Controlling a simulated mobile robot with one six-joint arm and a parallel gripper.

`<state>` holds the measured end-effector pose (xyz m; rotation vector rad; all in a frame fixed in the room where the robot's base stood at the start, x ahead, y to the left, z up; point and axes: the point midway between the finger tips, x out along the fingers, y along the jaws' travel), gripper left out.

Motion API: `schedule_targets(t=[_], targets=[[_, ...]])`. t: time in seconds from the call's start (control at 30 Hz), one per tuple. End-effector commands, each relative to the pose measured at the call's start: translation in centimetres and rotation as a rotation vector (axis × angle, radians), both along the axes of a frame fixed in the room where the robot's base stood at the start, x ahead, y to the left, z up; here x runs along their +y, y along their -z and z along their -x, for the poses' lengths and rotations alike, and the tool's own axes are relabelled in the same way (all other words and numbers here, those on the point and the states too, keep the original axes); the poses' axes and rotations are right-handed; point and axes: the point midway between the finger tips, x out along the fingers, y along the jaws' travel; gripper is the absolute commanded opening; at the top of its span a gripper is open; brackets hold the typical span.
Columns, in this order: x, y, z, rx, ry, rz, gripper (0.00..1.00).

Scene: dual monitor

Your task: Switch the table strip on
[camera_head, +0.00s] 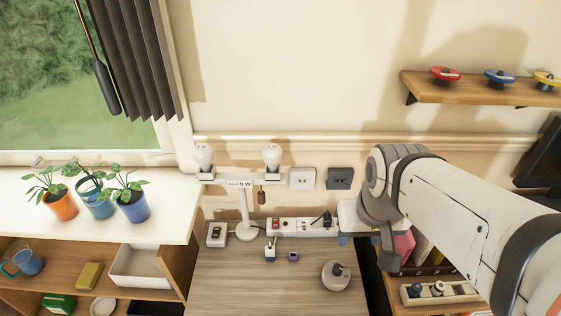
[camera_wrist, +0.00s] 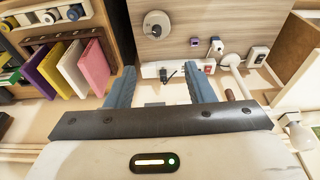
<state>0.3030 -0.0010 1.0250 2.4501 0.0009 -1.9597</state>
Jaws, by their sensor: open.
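The white table strip (camera_head: 300,227) lies at the back edge of the wooden table (camera_head: 225,285). A red switch (camera_head: 275,223) is at its left end, and a black plug (camera_head: 322,220) sits near its right end. I cannot tell the switch position. In the wrist view the strip (camera_wrist: 180,69) lies beyond my fingertips, with the red switch (camera_wrist: 209,67) to the right. In the head view my gripper (camera_head: 358,239) is right of the strip, partly hidden by my arm.
A white switch box (camera_head: 216,234), a white plug (camera_head: 271,250), a purple piece (camera_head: 293,257) and a round white object (camera_head: 336,275) are on the table. Coloured books (camera_wrist: 75,68) stand beside it. The table's front left is clear.

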Motion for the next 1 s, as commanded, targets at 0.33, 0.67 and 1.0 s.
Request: schedule_targets(t=[0.33, 0.67, 1.0], targets=[[0.0, 0.0, 0.0, 0.000, 0.000, 0.000, 0.48], [0.6, 0.2, -0.7, -0.009, -0.013, -0.016, 0.34], [7.3, 2.7, -7.9, -0.131, -0.092, -0.159, 0.06]])
